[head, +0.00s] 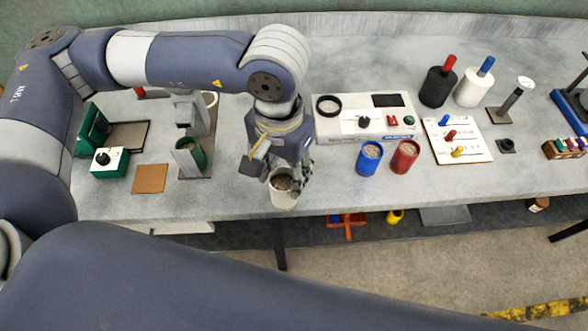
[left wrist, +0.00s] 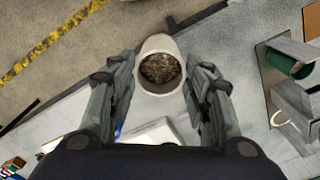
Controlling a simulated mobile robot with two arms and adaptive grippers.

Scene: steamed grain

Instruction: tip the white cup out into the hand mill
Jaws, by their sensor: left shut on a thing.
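My left gripper (head: 281,172) is shut on the white cup (head: 284,199), at the table's front edge. The cup is upright, with brown grainy contents. In the left wrist view the cup (left wrist: 161,91) sits between the two fingers, its contents inside the rim. A grey upright device (head: 186,112) stands left of the gripper, with a green cup (head: 187,157) at its foot. It may be the hand mill, but I cannot tell for sure. The green cup also shows in the left wrist view (left wrist: 287,64). My right gripper is not in view.
A white control box (head: 350,126) lies right of the gripper. A blue cup (head: 369,160) and a red cup (head: 404,158) stand before it. A brown square mat (head: 150,179) and a green box (head: 109,162) are at left.

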